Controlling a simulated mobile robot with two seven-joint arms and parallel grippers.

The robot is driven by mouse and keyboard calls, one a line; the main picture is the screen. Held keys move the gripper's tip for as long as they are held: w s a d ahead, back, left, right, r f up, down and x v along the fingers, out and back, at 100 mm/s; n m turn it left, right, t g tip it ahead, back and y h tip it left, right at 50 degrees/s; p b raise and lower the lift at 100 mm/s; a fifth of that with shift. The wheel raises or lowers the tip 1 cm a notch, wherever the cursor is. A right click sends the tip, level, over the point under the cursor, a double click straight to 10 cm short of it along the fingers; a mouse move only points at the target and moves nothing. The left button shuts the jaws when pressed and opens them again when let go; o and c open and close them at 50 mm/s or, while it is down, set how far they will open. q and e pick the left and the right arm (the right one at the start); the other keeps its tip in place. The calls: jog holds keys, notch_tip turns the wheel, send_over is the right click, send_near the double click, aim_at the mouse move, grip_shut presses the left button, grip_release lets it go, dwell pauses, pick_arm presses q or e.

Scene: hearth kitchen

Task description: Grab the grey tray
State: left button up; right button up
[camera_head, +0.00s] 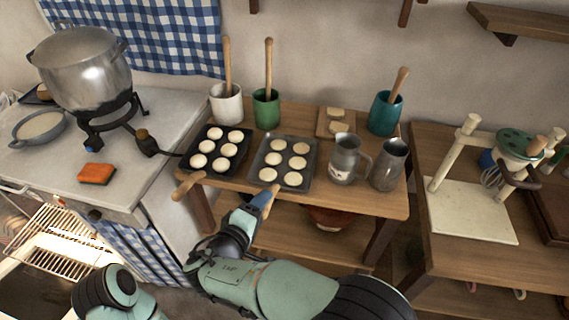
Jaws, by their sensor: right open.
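The grey tray (258,166) lies on the wooden table and holds several round pale buns. A short piece of its wooden handle (275,187) shows at its front edge. My right gripper (263,200) is open at this handle, in front of the tray. Its fingers hide most of the handle, and I cannot tell whether they touch it. A darker tray (207,174) of buns, with a wooden handle (187,186), lies just left of the grey tray. My left gripper is out of view; only part of my left arm shows at the bottom left.
Two metal mugs (344,166) (389,170) stand close to the right of the grey tray. Behind are a white crock (226,108), a green crock (266,112), a teal crock (384,118) and a small board (324,130). A stove with a pot (82,75) is left.

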jog(key=shift+x, duration=1.6)
grip_shut()
jog(key=shift+a, duration=0.1)
